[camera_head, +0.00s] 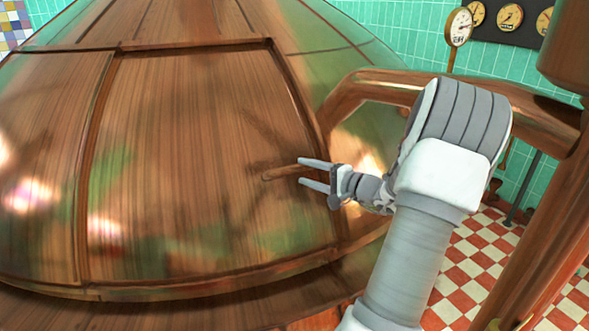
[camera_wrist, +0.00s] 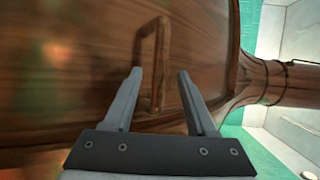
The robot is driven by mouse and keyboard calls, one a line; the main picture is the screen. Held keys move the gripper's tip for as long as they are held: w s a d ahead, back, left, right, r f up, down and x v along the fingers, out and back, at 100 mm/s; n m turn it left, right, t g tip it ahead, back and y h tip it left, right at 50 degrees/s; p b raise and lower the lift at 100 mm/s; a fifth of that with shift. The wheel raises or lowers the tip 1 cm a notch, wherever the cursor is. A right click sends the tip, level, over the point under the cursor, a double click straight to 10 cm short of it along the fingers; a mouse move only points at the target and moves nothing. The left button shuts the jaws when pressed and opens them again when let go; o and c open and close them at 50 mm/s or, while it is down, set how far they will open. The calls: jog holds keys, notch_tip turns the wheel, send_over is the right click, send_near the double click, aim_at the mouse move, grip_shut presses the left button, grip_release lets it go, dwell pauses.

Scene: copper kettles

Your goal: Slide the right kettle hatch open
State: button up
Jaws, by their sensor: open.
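The copper kettle (camera_head: 45,160) fills the left and middle of the head view. Its hatch (camera_head: 190,150) is a large framed panel on the curved side and sits within its frame. The hatch's bar handle (camera_head: 283,173) is near the panel's right edge; in the wrist view the handle (camera_wrist: 152,62) stands up as a loop. My gripper (camera_head: 306,172) is open at the handle. In the wrist view my gripper's fingers (camera_wrist: 160,76) are apart, with the handle's lower part showing between them, nearer the left finger. I cannot tell whether they touch it.
A thick copper pipe (camera_head: 365,85) curves out from the kettle at the right, behind my arm; it also shows in the wrist view (camera_wrist: 270,80). Gauges (camera_head: 509,17) hang on the green tiled wall.

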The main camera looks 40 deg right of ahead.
aim_at(297, 170)
jog(key=w, duration=0.4)
jog(key=shift+w+a+f, duration=0.25)
jog(key=shift+w+f, duration=0.05)
jog(key=shift+w, duration=0.1)
grip_shut()
dwell(1.1)
